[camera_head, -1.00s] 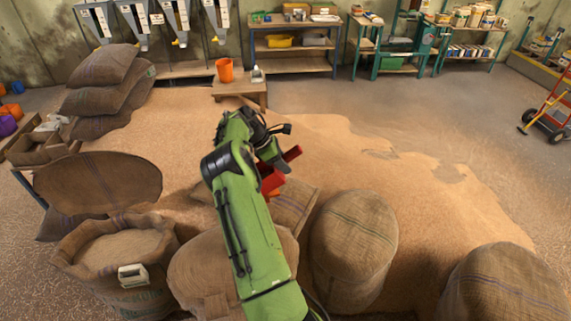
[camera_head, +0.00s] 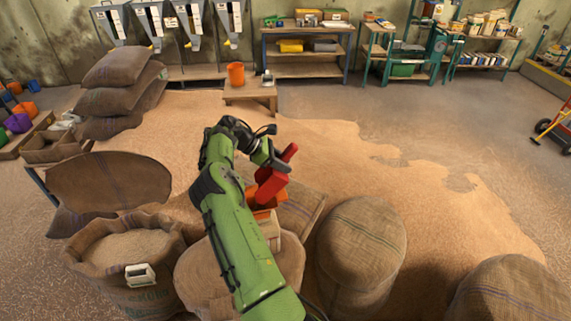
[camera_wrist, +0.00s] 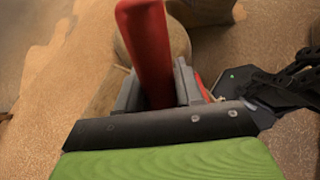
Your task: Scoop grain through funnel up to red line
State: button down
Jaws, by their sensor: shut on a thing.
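My gripper (camera_head: 276,164) is shut on the handle of a red scoop (camera_head: 271,186), in front of the arm. The red handle (camera_wrist: 148,50) stands between the grey fingers in the wrist view. Whether the scoop holds grain cannot be seen. An orange container (camera_head: 264,204) shows partly below the scoop; the arm hides part of it. Loose grain (camera_head: 330,150) covers the floor, and an open sack (camera_head: 95,262) holds more grain. Several grey hoppers (camera_head: 190,25) with white gauge strips hang on the back wall. I cannot make out a red line or tell which thing is the funnel.
An orange bucket (camera_head: 236,74) stands on a small wooden table (camera_head: 250,91). Stacked sacks (camera_head: 120,95) lie at left. Closed sacks (camera_head: 361,240) stand right of the arm. Shelves (camera_head: 305,50) line the back wall. A hand truck (camera_head: 557,125) is at the right edge. The right floor is open.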

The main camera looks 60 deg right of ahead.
jog(key=shift+w+a+r+g+h, duration=0.35)
jog(key=shift+w+a+g, duration=0.05)
jog(key=shift+w+a, duration=0.1)
jog(key=shift+w+a+r+g+h, duration=0.3)
jog(key=shift+w+a+g+h, duration=0.1)
jog(key=shift+w, duration=0.1)
dwell(0.8)
jog(key=s+d+f+t+y, duration=0.8)
jog(key=s+f+t+y, duration=0.15)
jog(key=f, duration=0.25)
jog(key=shift+t+h, duration=0.25)
jog(key=shift+h, duration=0.15)
notch_tip(320, 180, up, 4)
jog(key=shift+w+r, duration=0.15)
jog(key=shift+a, duration=0.1)
dwell(0.7)
